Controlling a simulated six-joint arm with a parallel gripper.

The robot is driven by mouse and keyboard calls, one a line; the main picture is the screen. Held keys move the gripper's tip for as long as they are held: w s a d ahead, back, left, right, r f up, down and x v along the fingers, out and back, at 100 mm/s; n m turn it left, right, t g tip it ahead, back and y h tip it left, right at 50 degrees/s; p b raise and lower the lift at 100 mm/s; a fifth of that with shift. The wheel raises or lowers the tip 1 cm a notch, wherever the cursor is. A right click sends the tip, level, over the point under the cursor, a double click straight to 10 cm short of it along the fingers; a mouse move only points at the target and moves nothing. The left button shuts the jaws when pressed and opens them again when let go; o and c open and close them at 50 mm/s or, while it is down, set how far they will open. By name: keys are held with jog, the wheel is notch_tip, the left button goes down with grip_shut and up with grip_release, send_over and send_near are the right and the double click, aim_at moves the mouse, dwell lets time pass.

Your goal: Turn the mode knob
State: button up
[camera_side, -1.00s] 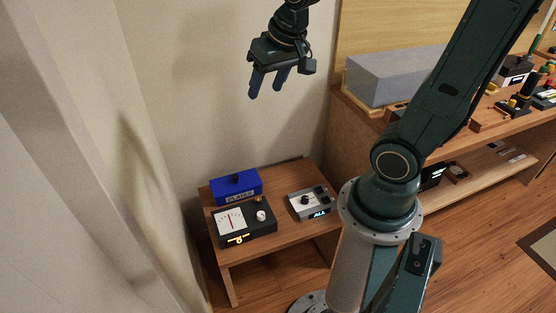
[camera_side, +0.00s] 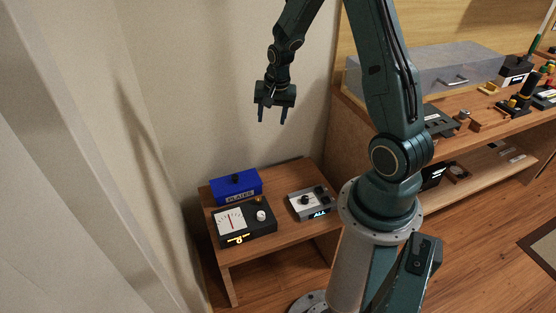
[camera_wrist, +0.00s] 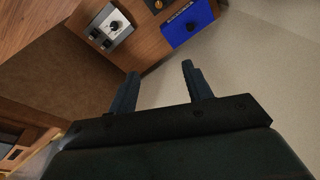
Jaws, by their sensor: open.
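A small grey box (camera_side: 323,206) with a white face, a black knob (camera_side: 305,200), further black controls and a lit "ALL" display sits at the right of the low wooden table. It also shows at the top left of the wrist view (camera_wrist: 122,34), with its black knob (camera_wrist: 115,26). No readable label tells which knob is the mode knob. My gripper (camera_side: 271,121) is open and empty, well above the table, fingers pointing down.
The low table (camera_side: 275,257) stands against the pale wall, with bare wood around the boxes. A longer bench (camera_side: 487,126) at the right holds a large grey box (camera_side: 440,67) and several small devices. The air between my gripper and the table is clear.

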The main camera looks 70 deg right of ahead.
jog(key=s+d+f+m+g, duration=0.1)
jog(key=s+d+f+m, duration=0.15)
jog(key=f, duration=0.45)
jog(key=s+d+f+m, duration=0.2)
jog(key=d+f, duration=0.2)
jog(key=f, duration=0.3)
jog(key=m, duration=0.4)
send_over(305, 198)
notch_tip(305, 198, down, 12)
jog(key=shift+s+n+g+y, duration=0.25)
jog(key=shift+s+g+y, duration=0.05)
jog(key=shift+y, duration=0.1)
jog(key=shift+f, duration=0.1)
jog(key=shift+w+d+f, duration=0.1)
jog(key=shift+w+f, duration=0.05)
jog(key=shift+f, duration=3.25)
jog(key=shift+w+d+f, duration=0.1)
jog(key=shift+f, duration=3.3)
jog(key=c, duration=1)
